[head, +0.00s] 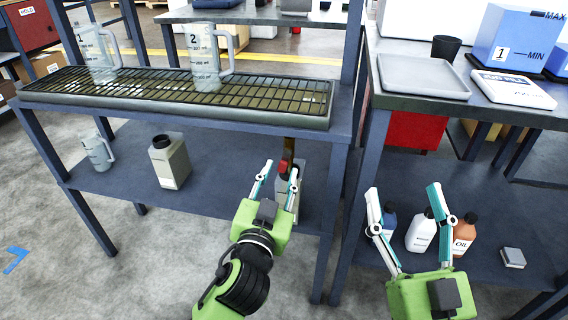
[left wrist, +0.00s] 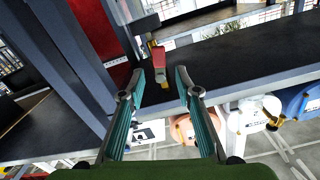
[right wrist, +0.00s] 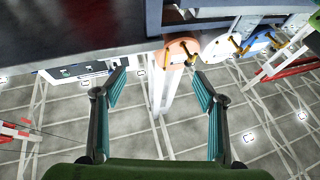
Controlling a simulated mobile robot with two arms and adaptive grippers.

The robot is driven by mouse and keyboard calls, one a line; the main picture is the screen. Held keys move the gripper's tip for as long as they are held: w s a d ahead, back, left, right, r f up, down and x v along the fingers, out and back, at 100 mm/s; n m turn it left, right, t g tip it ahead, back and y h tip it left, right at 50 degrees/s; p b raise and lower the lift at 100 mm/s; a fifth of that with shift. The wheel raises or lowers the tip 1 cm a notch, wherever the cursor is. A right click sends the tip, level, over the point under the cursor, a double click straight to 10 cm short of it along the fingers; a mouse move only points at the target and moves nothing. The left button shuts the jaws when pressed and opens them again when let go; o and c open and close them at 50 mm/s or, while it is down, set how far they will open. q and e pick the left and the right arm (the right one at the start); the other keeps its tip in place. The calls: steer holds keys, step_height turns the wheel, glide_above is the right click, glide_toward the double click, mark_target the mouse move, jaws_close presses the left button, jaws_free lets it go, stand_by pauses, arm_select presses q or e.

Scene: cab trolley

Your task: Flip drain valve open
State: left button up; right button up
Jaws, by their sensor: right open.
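The drain valve's red handle (head: 284,166) hangs on a dark pipe under the right end of the grated drip tray (head: 250,118). In the left wrist view the red handle (left wrist: 158,60) shows with brass fittings, just past the fingertips. My left gripper (head: 280,172) is open, with its fingertips apart on either side of the handle in the picture; contact cannot be told. The gap also shows empty in the left wrist view (left wrist: 161,80). My right gripper (head: 403,193) is open and empty in front of the right-hand shelf, as in the right wrist view (right wrist: 160,74).
Two measuring jugs (head: 205,60) stand on the grate. A beige can (head: 169,162) and another jug (head: 97,150) stand on the lower shelf; a container sits partly hidden behind my left gripper. Bottles (head: 421,232) stand behind my right gripper. Table posts (head: 340,215) separate both arms.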

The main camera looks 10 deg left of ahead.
mark_target(284, 163)
arm_select(q)
steer(key=shift+w+d+b, duration=0.1)
steer(key=shift+w+b, duration=0.2)
steer(key=shift+w, duration=2.2)
arm_select(e)
steer(key=shift+s+d+r+t+y, duration=0.1)
steer(key=shift+s+r+t, duration=0.3)
steer(key=shift+r, duration=0.2)
steer(key=shift+s+a+r+t+y, duration=0.1)
steer(key=shift+s+r+t, duration=0.3)
steer(key=shift+r, duration=0.15)
steer(key=shift+s+d+r+t+y, duration=0.1)
steer(key=shift+s+r+t, duration=0.25)
steer(key=shift+r, duration=0.25)
arm_select(q)
jaws_close()
